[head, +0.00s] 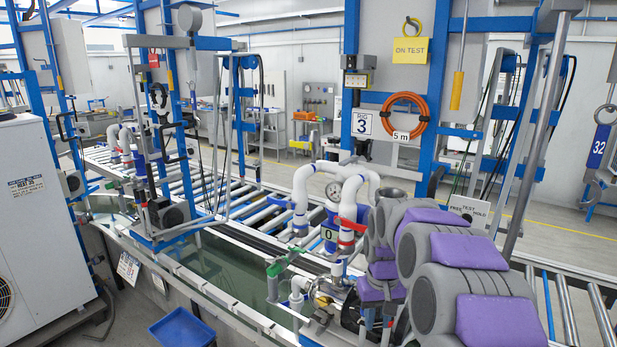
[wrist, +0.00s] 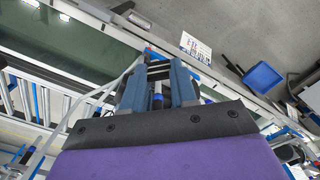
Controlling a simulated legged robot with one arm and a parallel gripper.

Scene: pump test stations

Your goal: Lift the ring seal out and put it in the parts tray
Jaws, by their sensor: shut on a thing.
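My gripper (wrist: 158,75) shows in the wrist view, with two blue-grey fingers pointing away from the camera. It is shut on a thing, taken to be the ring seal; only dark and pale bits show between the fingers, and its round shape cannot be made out. In the head view my grey and purple arm folds down at the lower right, and the fingertips cannot be made out there. A blue tray (head: 182,328), taken to be the parts tray, stands low at the bottom left. It also shows in the wrist view (wrist: 263,77), apart from my gripper.
A water trough (head: 215,268) with a pale rim runs between the tray and the pump (head: 333,222) with its white pipes. A green-handled valve (head: 285,262) stands up at the trough. A white cabinet (head: 40,215) stands at the left. Grey floor lies around the tray.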

